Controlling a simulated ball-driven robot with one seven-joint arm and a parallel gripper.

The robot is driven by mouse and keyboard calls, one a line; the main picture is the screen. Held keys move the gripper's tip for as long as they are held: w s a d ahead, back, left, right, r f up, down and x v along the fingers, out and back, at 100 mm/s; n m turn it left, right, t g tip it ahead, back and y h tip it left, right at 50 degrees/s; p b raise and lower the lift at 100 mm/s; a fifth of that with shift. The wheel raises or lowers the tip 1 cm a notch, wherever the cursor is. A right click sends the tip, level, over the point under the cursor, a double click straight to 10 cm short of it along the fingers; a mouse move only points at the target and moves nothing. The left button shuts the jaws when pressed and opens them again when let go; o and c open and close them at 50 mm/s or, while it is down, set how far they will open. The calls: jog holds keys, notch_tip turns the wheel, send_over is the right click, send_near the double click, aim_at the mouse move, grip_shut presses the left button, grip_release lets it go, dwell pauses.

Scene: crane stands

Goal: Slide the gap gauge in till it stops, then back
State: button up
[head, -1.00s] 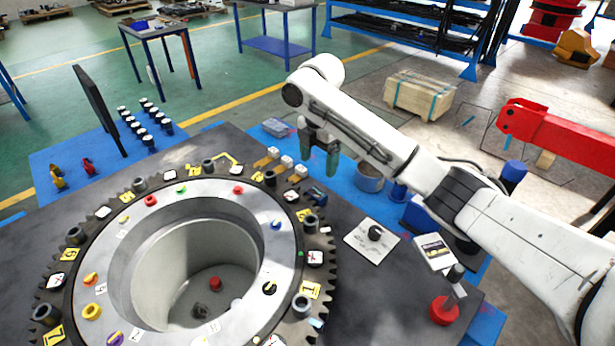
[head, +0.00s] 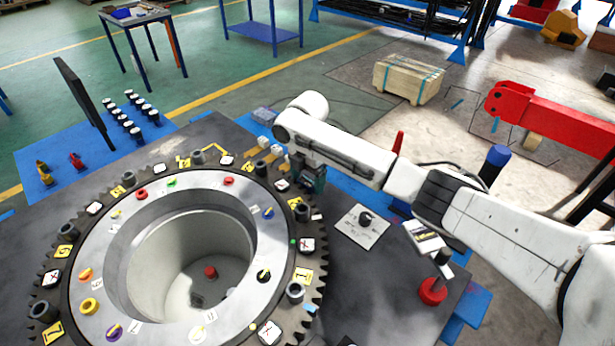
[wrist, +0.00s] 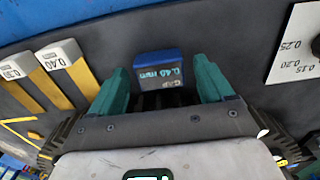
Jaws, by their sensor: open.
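A dark block with a blue top (wrist: 157,57) shows in the wrist view, with lettering that reads like "GAP" and a value in mm. My gripper (wrist: 160,68) has its two teal fingers apart, one on each side of this block as seen; I cannot tell if they touch it. Two yellow strips with white heads, one marked 0.40 (wrist: 62,57), the other less legible (wrist: 18,68), lie to the left. In the head view my gripper (head: 313,178) is low by the right rim of the toothed ring (head: 318,262). It hides what is under it.
A white plate with a dark knob (head: 361,227) lies to the right of the ring; part of a numbered plate (wrist: 297,45) shows in the wrist view. A red-based post (head: 432,291) stands near the front right. A dark upright panel (head: 82,105) stands at left.

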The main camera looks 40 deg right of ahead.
jog(key=shift+c, duration=0.3)
grip_shut()
jog(key=d+b, duration=0.1)
jog(key=d, duration=0.2)
jog(key=shift+w+d+f, duration=0.1)
jog(key=shift+d+b, duration=0.3)
jog(key=shift+d, duration=0.05)
jog(key=shift+r, duration=0.2)
jog(key=shift+o, duration=0.3)
grip_release()
jog(key=shift+d, duration=0.1)
notch_tip(320, 180, up, 11)
jog(key=b, duration=0.1)
jog(key=shift+f, duration=0.15)
dwell(0.4)
